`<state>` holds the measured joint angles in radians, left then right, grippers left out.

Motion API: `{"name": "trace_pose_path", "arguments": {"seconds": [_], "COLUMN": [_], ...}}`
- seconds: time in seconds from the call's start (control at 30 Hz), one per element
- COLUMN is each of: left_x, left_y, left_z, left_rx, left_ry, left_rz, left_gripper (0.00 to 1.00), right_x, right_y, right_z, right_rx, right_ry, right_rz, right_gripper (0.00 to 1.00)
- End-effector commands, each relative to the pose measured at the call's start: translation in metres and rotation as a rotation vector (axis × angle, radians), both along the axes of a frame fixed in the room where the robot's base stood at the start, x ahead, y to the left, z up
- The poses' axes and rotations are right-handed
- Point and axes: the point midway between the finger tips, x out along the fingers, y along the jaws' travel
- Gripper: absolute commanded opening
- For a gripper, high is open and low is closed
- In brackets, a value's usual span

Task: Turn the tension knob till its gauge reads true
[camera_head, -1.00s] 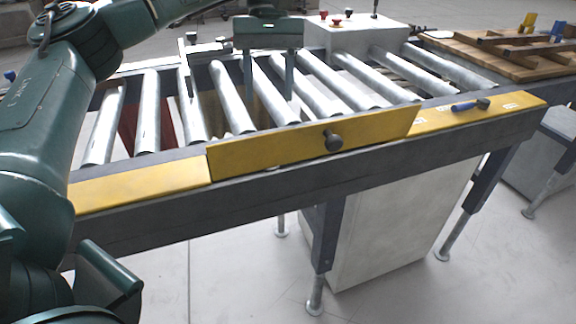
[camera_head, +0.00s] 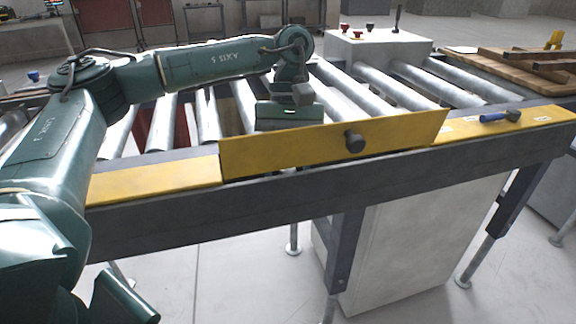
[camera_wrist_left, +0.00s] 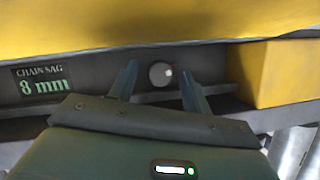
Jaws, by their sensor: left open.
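A round pale knob (camera_wrist_left: 160,74) sits in a grey recess in the left wrist view. Left of it, a dark gauge (camera_wrist_left: 41,80) reads "CHAIN SAG 8 mm" in green digits. My left gripper (camera_wrist_left: 159,70) is open, with one finger on each side of the knob; I cannot tell whether either touches it. In the head view my left gripper (camera_head: 288,114) is low over the rollers, just behind the raised yellow panel (camera_head: 280,152), which hides its fingertips, the pale knob and the gauge. My right gripper is not in view.
The yellow panel carries a dark knob (camera_head: 355,142) on its front. A blue-handled tool (camera_head: 500,116) lies on the yellow rail (camera_head: 555,114) to the right. A grey box (camera_head: 375,50) with red buttons stands behind the rollers. Wooden boards (camera_head: 510,66) lie at the far right.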

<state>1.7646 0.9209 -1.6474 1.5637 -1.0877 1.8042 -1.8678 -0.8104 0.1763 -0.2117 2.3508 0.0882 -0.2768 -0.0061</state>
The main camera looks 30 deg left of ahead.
Motion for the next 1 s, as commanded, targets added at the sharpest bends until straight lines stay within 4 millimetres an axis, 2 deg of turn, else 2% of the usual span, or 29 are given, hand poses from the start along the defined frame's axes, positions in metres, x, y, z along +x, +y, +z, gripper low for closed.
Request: {"name": "trace_pose_path", "arguments": {"seconds": [0.3,0.83,1.0], "left_x": [-0.001,-0.001,-0.001], "left_y": [-0.0007,-0.0004,-0.0002], "left_z": [-0.0032,-0.0028,-0.0029], "left_rx": [0.0,0.0,0.0], "left_ry": [0.0,0.0,0.001], "left_rz": [0.001,0.001,0.006], "left_gripper": [0.48,0.06,0.04], "right_x": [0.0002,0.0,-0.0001], "right_y": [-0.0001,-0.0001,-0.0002], "right_z": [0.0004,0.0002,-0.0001], "right_rx": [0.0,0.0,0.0], "right_ry": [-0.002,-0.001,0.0], "right_rz": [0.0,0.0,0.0], "right_gripper": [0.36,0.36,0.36]}}
